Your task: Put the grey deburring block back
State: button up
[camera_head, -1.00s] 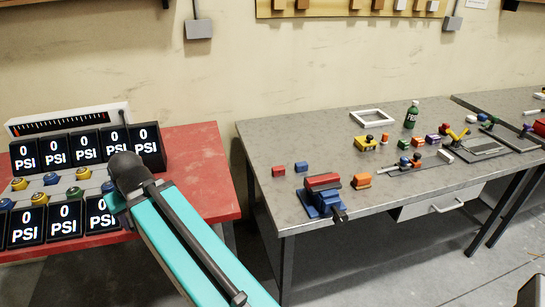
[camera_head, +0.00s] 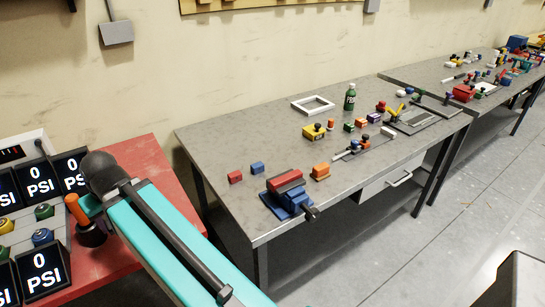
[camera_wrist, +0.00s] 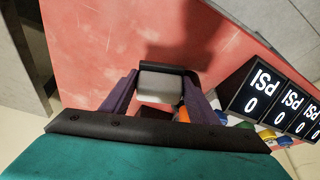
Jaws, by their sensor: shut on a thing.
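In the wrist view my gripper (camera_wrist: 160,84) has its purple fingers shut on the grey deburring block (camera_wrist: 160,90). The block shows a pale grey face with a dark strip along its far edge. It is held over the red table top, and the height above it is hard to tell. In the head view the teal arm hides the gripper and the block. The place where the block belongs cannot be made out.
The red table (camera_head: 130,185) carries PSI displays (camera_head: 40,182) and coloured knobs at left. An orange handle (camera_head: 77,208) stands beside my arm. The grey workbench (camera_head: 215,145) holds a blue-red vise (camera_head: 289,195), a white frame (camera_head: 313,105), a green bottle (camera_head: 350,97) and small blocks.

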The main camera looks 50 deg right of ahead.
dwell(0.3)
jog(key=shift+w+d, duration=0.15)
jog(key=shift+d, duration=0.05)
jog(key=w+d+r+m+p, duration=0.1)
jog(key=d+r+m+p, duration=0.1)
jog(key=d, duration=3.4)
jog(key=s+d, duration=0.6)
jog(key=d, duration=0.4)
jog(key=s+d+m+h+p, duration=0.1)
jog(key=s+d, duration=0.5)
jog(key=d, duration=0.5)
jog(key=s+d, duration=0.6)
jog(key=d, duration=0.5)
jog(key=shift+s+m, duration=0.3)
jog(key=shift+s, duration=0.05)
jog(key=shift+f+p, duration=1.2)
jog(key=shift+f, duration=1.85)
